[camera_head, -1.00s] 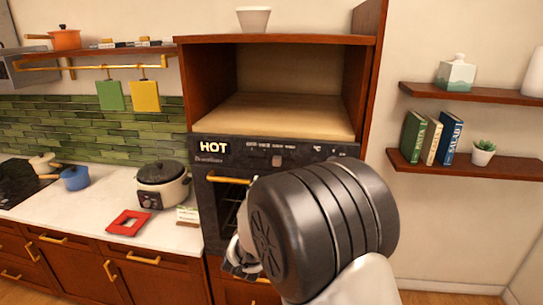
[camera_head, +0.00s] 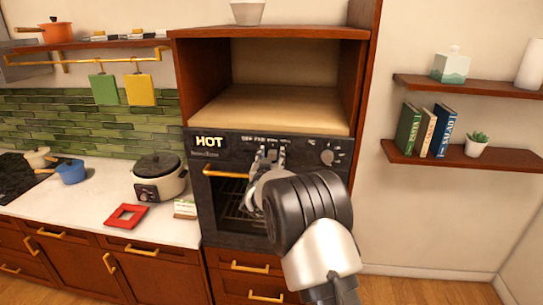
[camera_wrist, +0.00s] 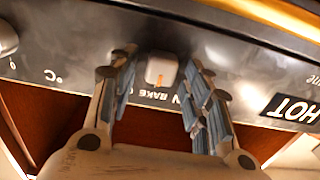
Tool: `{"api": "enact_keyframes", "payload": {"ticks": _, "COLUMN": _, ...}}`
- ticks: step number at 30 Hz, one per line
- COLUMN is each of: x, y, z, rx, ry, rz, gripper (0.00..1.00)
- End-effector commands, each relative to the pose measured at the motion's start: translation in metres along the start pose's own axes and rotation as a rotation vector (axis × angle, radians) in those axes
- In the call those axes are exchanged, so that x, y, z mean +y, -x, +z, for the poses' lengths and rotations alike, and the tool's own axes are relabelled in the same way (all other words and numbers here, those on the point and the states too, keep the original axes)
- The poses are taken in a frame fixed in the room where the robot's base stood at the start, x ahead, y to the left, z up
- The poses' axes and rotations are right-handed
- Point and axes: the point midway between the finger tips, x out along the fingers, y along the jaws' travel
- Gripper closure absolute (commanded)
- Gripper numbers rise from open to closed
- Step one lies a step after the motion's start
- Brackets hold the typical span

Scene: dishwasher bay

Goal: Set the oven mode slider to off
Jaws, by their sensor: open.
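The oven's dark control panel (camera_head: 225,146) runs above its glass door, with a lit HOT sign (camera_head: 209,141) at left. The wrist view shows the panel upside down. There the mode slider's pale knob (camera_wrist: 161,69), with an orange mark, sits beside the word BAKE. My gripper (camera_wrist: 163,72) is open, its two fingers on either side of the knob. Gaps show between the knob and both fingers. The fingers hide some of the neighbouring lettering. In the head view my gripper (camera_head: 271,153) is at the middle of the panel and covers the slider.
A round knob (camera_head: 327,156) is on the panel's right. The gold door handle (camera_head: 226,174) runs below the panel, partly behind my gripper. An empty wooden niche (camera_head: 268,105) is above the oven. A cooker (camera_head: 158,178) and red trivet (camera_head: 127,216) are on the left counter.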

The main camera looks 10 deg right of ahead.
Motion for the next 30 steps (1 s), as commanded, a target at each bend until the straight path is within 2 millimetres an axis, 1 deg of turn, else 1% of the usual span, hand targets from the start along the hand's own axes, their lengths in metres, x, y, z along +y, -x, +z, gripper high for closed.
{"api": "enact_keyframes", "payload": {"ticks": 8, "x": 0.0003, "y": -0.0009, "z": 0.0001, "rx": 0.0, "ry": 0.0, "rz": 0.0, "gripper": 0.56}}
{"api": "enact_keyframes", "payload": {"ticks": 27, "x": 0.0002, "y": -0.0006, "z": -0.0001, "rx": 0.0, "ry": -0.001, "rz": 0.0, "gripper": 0.98}}
{"api": "enact_keyframes", "payload": {"ticks": 28, "x": 0.0002, "y": -0.0006, "z": -0.0001, "rx": 0.0, "ry": -0.001, "rz": 0.0, "gripper": 1.0}}
{"api": "enact_keyframes", "payload": {"ticks": 30, "x": 0.0002, "y": -0.0006, "z": -0.0001, "rx": 0.0, "ry": -0.001, "rz": 0.0, "gripper": 1.0}}
